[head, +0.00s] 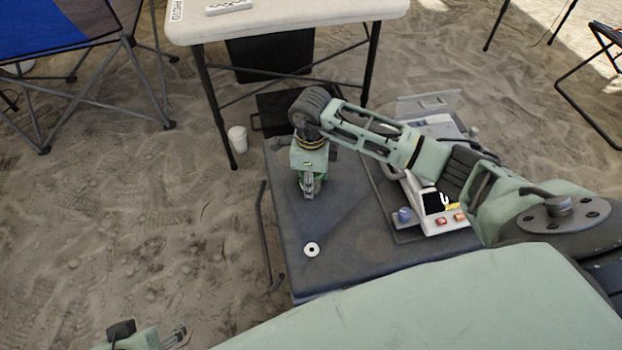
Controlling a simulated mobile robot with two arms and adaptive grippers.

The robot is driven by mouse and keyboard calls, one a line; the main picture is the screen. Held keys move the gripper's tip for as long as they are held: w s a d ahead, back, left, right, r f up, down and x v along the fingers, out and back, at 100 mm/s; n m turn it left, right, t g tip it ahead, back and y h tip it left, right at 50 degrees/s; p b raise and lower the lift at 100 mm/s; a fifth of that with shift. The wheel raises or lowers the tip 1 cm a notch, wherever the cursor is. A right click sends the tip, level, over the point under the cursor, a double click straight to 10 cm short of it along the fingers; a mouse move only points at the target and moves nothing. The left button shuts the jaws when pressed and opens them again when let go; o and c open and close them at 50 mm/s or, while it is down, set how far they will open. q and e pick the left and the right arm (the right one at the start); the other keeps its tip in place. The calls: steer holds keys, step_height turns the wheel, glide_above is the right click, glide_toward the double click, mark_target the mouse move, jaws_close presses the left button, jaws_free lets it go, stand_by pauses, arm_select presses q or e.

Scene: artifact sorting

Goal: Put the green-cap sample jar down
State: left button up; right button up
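My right gripper (309,192) points down over the left part of the dark flat top (345,262). A little bright green shows around its fingers, which fits the green cap of the sample jar (320,183). The rest of the jar is hidden by the gripper. I cannot tell whether the fingers are closed on it, or whether the jar touches the surface. My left gripper (180,337) is low at the bottom left, over the sand, partly cut off, and its opening is unclear.
A white ring-shaped piece (306,250) lies on the dark top, nearer me. A device with a screen and coloured buttons (432,212) stands to the right, under my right arm. A white cup (237,140) stands on the sand by a white table (290,22). The front middle of the top is clear.

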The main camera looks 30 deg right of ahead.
steer(key=o, duration=0.4)
steer(key=shift+c, duration=0.2)
steer(key=shift+r, duration=0.15)
step_height(320, 180, up, 3)
steer(key=shift+w+f+p, duration=0.1)
steer(key=shift+p, duration=0.45)
step_height(320, 180, up, 8)
steer(key=shift+p, duration=0.8)
steer(key=shift+r, duration=0.65)
arm_select(q)
steer(key=s, duration=0.1)
steer(key=s+g, duration=0.1)
steer(key=s, duration=0.1)
steer(key=shift+a+r+g, duration=0.3)
steer(key=shift+a, duration=0.1)
arm_select(e)
steer(key=shift+o, duration=0.5)
